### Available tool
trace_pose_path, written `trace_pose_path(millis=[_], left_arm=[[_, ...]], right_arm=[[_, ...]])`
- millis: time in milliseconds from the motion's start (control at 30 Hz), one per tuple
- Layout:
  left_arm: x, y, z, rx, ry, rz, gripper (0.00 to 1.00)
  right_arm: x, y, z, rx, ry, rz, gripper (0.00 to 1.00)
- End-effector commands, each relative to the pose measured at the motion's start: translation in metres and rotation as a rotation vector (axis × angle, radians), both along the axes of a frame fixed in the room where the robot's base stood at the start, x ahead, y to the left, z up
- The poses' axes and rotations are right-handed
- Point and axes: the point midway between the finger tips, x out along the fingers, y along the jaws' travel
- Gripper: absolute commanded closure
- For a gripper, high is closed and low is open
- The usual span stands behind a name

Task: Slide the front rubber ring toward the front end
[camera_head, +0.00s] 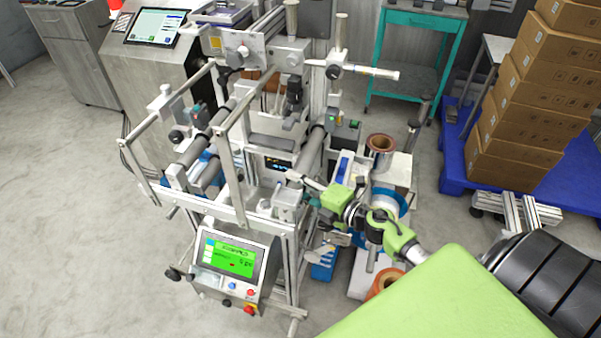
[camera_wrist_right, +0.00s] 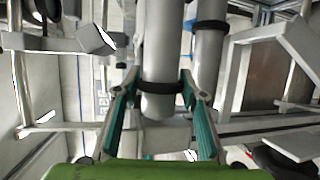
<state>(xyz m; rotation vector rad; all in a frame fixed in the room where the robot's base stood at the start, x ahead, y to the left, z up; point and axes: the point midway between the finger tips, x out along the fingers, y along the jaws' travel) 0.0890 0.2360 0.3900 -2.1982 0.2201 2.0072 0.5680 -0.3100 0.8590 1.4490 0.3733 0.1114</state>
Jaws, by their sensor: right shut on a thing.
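In the right wrist view, a grey roller (camera_wrist_right: 159,40) runs away from me, and a black rubber ring (camera_wrist_right: 162,87) sits around it close to its near end. My right gripper (camera_wrist_right: 159,80) has one teal-padded finger on each side of this ring and is shut on it. In the head view, my right gripper (camera_head: 303,180) reaches in from the right to the near end of the grey roller (camera_head: 311,150) on the machine; the ring is too small to make out there. My left gripper is not in view.
A second grey roller (camera_wrist_right: 207,60) with a dark ring (camera_wrist_right: 208,25) lies close to the right in the wrist view. Machine frame bars (camera_head: 232,180) and a control panel (camera_head: 232,258) stand left of my arm.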

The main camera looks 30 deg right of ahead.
Motion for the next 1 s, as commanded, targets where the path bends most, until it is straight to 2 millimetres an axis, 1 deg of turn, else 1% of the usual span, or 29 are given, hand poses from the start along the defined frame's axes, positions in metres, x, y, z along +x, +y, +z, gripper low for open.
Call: trace_pose_path(millis=[200,233,267,300,600,733,867,1000], left_arm=[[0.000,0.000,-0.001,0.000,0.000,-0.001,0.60],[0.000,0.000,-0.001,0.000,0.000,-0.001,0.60],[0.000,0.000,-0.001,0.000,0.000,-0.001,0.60],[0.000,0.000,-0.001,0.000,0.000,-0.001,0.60],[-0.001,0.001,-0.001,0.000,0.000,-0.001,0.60],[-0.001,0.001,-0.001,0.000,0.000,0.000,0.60],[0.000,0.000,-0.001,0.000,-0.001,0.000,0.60],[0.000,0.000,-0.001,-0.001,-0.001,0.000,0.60]], right_arm=[[0.000,0.000,-0.001,-0.002,0.000,0.001,1.00],[0.000,0.000,-0.001,-0.002,0.000,0.000,0.57],[0.000,-0.001,-0.001,-0.001,0.001,0.000,0.49],[0.000,-0.001,-0.001,-0.001,0.001,0.000,0.44],[0.000,-0.001,0.000,0.000,0.000,0.000,0.44],[-0.006,-0.003,0.001,0.000,0.000,-0.001,0.44],[-0.023,-0.008,0.003,-0.001,0.002,0.000,0.44],[-0.049,-0.016,0.007,-0.001,0.004,0.001,0.44]])
